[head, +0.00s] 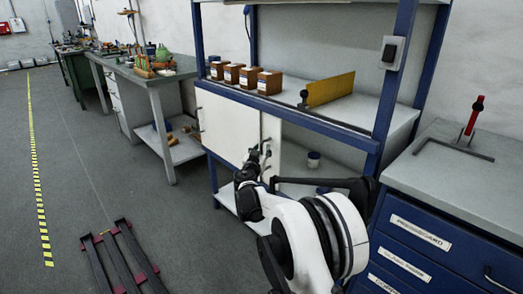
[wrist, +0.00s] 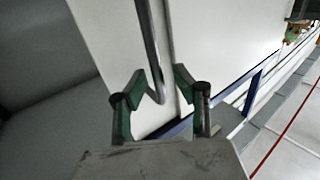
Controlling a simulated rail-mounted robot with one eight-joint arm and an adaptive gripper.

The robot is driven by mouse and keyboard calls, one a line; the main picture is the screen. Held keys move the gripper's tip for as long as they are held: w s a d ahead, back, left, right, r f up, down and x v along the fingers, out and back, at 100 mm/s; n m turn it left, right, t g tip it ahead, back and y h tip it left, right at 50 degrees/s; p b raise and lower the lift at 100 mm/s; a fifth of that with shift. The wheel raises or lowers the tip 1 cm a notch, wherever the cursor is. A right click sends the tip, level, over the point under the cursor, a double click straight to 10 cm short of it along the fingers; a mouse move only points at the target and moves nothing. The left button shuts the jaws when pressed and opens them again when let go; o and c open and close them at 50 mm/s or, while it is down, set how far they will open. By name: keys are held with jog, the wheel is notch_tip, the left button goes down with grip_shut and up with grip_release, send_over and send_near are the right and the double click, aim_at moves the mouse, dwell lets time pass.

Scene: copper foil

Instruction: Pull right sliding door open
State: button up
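The white right sliding door (head: 271,160) stands in the lower part of the blue-framed workbench, beside the white left door (head: 225,125). To its right the cabinet is open and its inside shows. In the wrist view a metal bar handle (wrist: 150,45) runs down a white door panel (wrist: 108,35), with a seam close to its right. My gripper (wrist: 158,82) has its green-padded fingers apart, one on each side of the handle's lower end. I see gaps beside the bar and no clear grip. In the head view my gripper (head: 264,152) is small at the door front, its fingers hard to make out.
A jar (head: 313,159) stands inside the open cabinet part. Several brown boxes (head: 248,77) and a yellow plate (head: 330,89) are on the bench top. A blue drawer cabinet (head: 440,245) stands at right. Dark rails (head: 125,262) lie on the floor at left.

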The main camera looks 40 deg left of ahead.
jog(key=v, duration=1.2)
dwell(0.5)
